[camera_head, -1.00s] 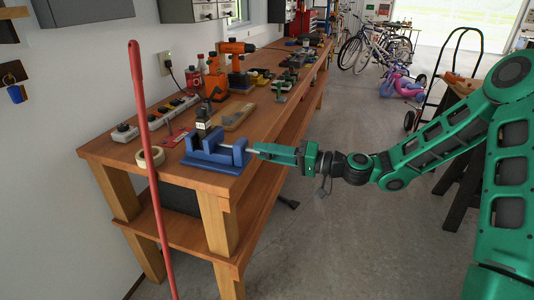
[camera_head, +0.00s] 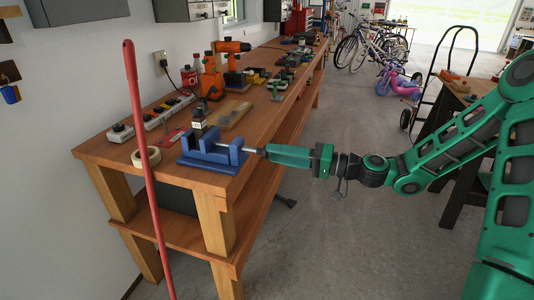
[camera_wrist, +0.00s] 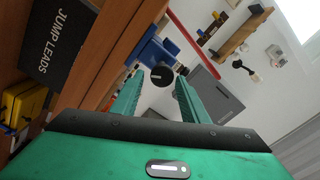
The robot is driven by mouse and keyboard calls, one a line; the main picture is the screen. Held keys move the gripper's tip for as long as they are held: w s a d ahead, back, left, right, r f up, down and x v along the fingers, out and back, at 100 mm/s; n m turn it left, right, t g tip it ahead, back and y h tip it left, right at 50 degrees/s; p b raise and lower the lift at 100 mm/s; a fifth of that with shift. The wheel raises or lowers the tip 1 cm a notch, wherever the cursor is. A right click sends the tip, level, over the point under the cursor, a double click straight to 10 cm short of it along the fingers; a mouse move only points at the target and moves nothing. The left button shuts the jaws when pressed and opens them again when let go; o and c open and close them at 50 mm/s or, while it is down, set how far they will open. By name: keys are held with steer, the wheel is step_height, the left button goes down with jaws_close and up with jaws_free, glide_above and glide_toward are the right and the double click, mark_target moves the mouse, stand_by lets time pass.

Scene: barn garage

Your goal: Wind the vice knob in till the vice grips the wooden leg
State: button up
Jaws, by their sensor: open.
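The blue vice (camera_head: 212,152) sits on the near end of the workbench, its metal screw pointing right toward my arm. Its black knob (camera_wrist: 162,76) shows in the wrist view, ahead of and between my two green fingers. In the head view, the fingertips of my gripper (camera_head: 267,152) are right at the knob end of the screw. My gripper is open, with a finger on either side of the knob's line and a gap to each. I cannot make out a wooden leg between the vice jaws; the jaw gap is hard to see.
The workbench (camera_head: 115,150) carries a tape roll (camera_head: 146,157), a small dark bottle (camera_head: 198,117), a wooden piece (camera_head: 234,115), and an orange drill (camera_head: 232,47). A red pole (camera_head: 140,130) stands before it.

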steer(key=v, duration=0.6)
steer(key=shift+f, duration=0.15)
steer(key=s+d+f+n+g+h, duration=0.1)
steer(key=s+d+f+g+h, duration=0.3)
steer(key=s+f+h, duration=0.5)
steer(key=s+d+f+m+g+h, duration=0.1)
steer(key=s+d+h, duration=0.25)
steer(key=d, duration=0.75)
steer(key=s+d+r+m+h, duration=0.1)
steer(key=s+d+r+m, duration=0.1)
steer(key=s, duration=0.4)
steer(key=s+d+r+m+g+h, duration=0.1)
steer(key=s+d+r+m+h, duration=0.1)
steer(key=s+d, duration=0.5)
steer(key=s+d+r+m+h, duration=0.1)
steer(key=s+d+r+m, duration=0.3)
steer(key=s, duration=0.3)
steer(key=shift+d+r, duration=0.6)
